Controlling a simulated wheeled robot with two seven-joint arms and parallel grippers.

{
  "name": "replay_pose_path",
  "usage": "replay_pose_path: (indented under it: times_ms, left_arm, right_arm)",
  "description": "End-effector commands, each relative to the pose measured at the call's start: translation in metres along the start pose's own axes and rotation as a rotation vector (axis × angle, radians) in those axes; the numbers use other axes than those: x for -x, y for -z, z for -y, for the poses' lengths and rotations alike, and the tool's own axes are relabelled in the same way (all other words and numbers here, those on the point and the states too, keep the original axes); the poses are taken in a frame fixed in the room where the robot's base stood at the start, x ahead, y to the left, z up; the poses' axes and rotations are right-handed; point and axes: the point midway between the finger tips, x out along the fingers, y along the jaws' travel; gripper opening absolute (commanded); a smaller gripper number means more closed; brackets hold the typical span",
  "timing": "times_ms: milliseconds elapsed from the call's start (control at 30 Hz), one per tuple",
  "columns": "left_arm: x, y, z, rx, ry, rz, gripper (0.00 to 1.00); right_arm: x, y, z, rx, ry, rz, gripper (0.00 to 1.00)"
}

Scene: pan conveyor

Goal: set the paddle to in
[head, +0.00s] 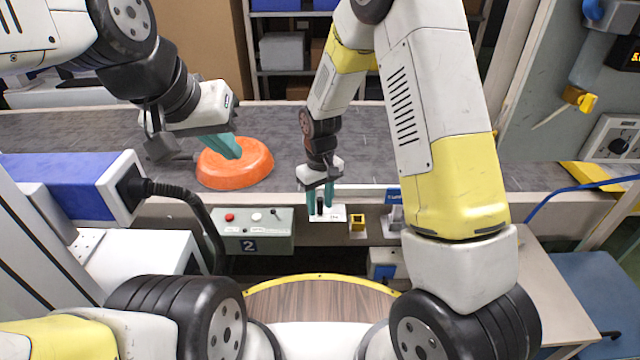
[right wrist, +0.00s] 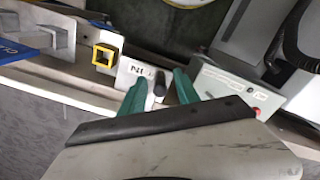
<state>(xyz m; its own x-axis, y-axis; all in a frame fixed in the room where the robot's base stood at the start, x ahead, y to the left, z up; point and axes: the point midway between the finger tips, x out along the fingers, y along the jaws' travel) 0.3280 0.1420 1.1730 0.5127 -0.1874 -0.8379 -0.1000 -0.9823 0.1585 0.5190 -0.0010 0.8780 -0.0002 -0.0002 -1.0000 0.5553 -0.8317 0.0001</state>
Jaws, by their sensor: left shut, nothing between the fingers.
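The paddle is a small dark upright lever (head: 320,206) on a white plate (head: 341,212) at the conveyor's near edge. In the right wrist view, the dark paddle (right wrist: 159,88) stands between my right fingers, and the plate (right wrist: 128,73) bears the letters IN. My right gripper (head: 320,205) points down at the plate, its green fingers apart on either side of the paddle; it also shows in the right wrist view (right wrist: 158,88). I cannot tell whether either finger touches the paddle. My left gripper (head: 237,155) is shut and empty, over or beside an orange pan (head: 235,176).
The orange pan lies on the grey conveyor belt (head: 80,137). A grey control box (head: 262,244) marked 2, with buttons, is left of the plate. A yellow square fitting (head: 357,222) and a blue bracket (head: 394,196) stand to its right. A round wooden table (head: 320,300) is nearer.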

Motion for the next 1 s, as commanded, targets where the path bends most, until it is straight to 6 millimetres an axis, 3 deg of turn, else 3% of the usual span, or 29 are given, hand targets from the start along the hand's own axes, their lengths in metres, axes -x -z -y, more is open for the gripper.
replay_pose_path:
  times_ms: [33, 200, 1000]
  left_arm:
    - [0.0000, 0.0000, 0.0000, 0.000, 0.000, 0.000, 0.00]
    - [0.0000, 0.0000, 0.0000, 0.000, 0.000, 0.000, 0.00]
    - [0.0000, 0.0000, 0.0000, 0.000, 0.000, 0.000, 0.00]
  right_arm:
    - [0.0002, 0.0000, 0.0000, 0.000, 0.000, 0.000, 0.32]
    - [0.0003, 0.0001, 0.0001, 0.000, 0.000, 0.000, 0.00]
    - [0.0009, 0.0003, -0.0001, 0.000, 0.000, -0.001, 0.00]
